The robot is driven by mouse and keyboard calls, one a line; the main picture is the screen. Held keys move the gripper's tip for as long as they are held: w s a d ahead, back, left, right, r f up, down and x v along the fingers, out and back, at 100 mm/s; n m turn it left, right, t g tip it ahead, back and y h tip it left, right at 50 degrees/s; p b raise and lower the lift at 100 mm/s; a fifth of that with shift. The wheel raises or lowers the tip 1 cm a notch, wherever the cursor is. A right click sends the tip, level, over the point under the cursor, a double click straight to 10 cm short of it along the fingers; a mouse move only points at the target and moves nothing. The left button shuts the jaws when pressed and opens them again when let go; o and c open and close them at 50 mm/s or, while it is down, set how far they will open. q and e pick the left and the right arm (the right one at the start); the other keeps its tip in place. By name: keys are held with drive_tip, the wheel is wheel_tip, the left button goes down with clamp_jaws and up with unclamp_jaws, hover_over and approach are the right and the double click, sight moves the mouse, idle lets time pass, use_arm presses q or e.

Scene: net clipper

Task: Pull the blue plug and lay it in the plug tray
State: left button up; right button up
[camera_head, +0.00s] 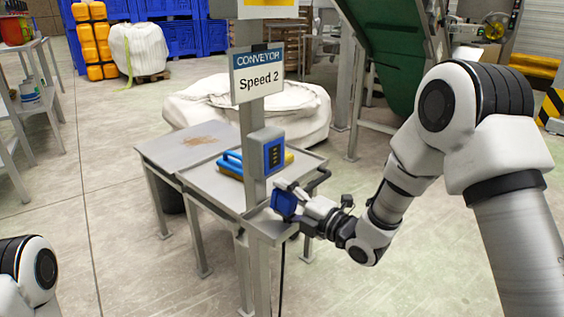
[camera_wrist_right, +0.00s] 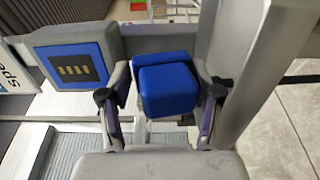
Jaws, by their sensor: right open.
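The blue plug (camera_head: 284,203) is out of the socket, at the small grey plug tray (camera_head: 267,231) on the post. In the right wrist view the plug (camera_wrist_right: 167,90) sits between the fingers of my right gripper (camera_wrist_right: 160,105), which is open with a gap on either side. In the head view my right gripper (camera_head: 297,201) reaches in from the right around the plug. I cannot tell whether the plug's underside rests on the tray. The socket (camera_head: 273,155), a blue panel with bare yellow contacts, is above the tray; it also shows in the right wrist view (camera_wrist_right: 75,68). My left gripper is out of view.
The grey post carries a "Speed 2" sign (camera_head: 257,75) above the socket. Behind it is a metal table (camera_head: 200,185) with a blue-handled item (camera_head: 230,163). A dark cable (camera_head: 282,275) hangs below the tray. Open floor lies at left.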

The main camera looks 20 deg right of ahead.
drive_tip(key=p+v, duration=0.9)
drive_tip(key=v, duration=1.2)
drive_tip(key=shift+a+f, duration=0.1)
